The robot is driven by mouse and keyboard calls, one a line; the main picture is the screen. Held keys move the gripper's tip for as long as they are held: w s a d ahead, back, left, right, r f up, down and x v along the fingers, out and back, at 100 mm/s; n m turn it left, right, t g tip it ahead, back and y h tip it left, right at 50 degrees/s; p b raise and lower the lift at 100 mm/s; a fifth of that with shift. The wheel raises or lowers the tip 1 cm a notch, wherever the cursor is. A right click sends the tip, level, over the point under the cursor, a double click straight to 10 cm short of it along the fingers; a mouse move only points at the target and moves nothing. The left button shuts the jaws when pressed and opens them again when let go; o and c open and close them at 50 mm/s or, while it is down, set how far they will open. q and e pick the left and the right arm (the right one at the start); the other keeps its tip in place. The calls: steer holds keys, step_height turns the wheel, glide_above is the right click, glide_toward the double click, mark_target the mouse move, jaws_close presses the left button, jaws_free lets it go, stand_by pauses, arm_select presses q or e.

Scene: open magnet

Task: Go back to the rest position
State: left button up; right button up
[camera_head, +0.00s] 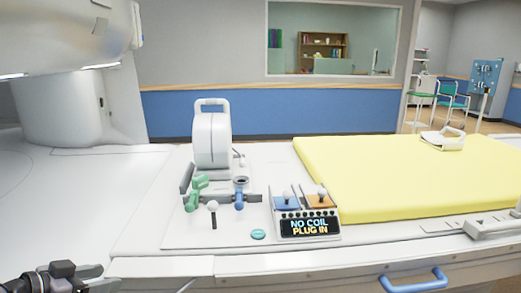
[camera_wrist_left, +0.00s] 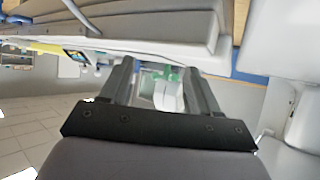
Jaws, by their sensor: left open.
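My left gripper (camera_head: 106,277) is at the lower left corner of the head view, in front of the scanner table's near edge. Its two dark fingers are apart with nothing between them. In the left wrist view the same gripper (camera_wrist_left: 160,75) shows two spread fingers, with a green and white part seen beyond them. The white coil stand (camera_head: 211,140) is upright on the table, with a green clamp (camera_head: 196,192) and a blue knob (camera_head: 239,196) in front. My right gripper is not in view.
A yellow pad (camera_head: 410,175) covers the table's right side. A blue handle (camera_head: 413,282) is on the front edge. The white scanner housing (camera_head: 70,100) is at left. The left tabletop is clear.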

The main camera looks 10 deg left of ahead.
arm_select(q)
steer(key=s+d+f+n+y, duration=0.1)
steer(key=s+d+f, duration=0.2)
steer(key=f, duration=0.6)
steer(key=s+d+f+p, duration=0.1)
steer(key=s+d+f, duration=0.4)
steer(key=d, duration=0.3)
steer(key=s+d+f+y+p, duration=0.1)
steer(key=s+d+f, duration=0.5)
steer(key=s+d, duration=0.1)
steer(key=shift+s+d+n+g, duration=0.2)
steer(key=shift+d+n+g, duration=0.2)
steer(key=shift+d, duration=0.3)
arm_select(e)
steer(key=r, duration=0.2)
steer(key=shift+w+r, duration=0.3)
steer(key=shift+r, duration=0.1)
